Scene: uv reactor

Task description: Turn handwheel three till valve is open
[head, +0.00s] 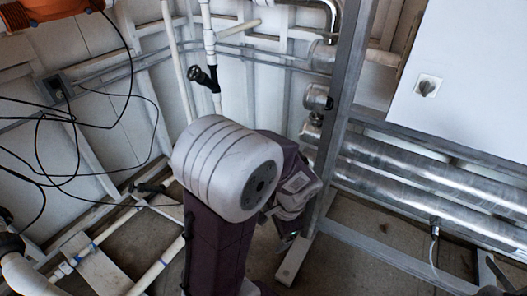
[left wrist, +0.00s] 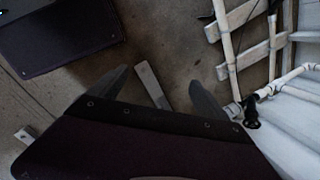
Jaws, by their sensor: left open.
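A dark valve handle (head: 201,77) sits on a white vertical pipe at the upper middle of the head view. Another dark handle (head: 150,188) sits low on the white piping at the left. In the left wrist view a black valve handle (left wrist: 251,114) shows on white pipe at the right. No number shows, so I cannot tell which is handwheel three. My right gripper is not in view.
A grey metal post (head: 335,130) stands right of my arm. Large silver pipes (head: 430,180) run along the right, below a white cabinet (head: 460,75). Loose black cables (head: 70,115) hang at the left.

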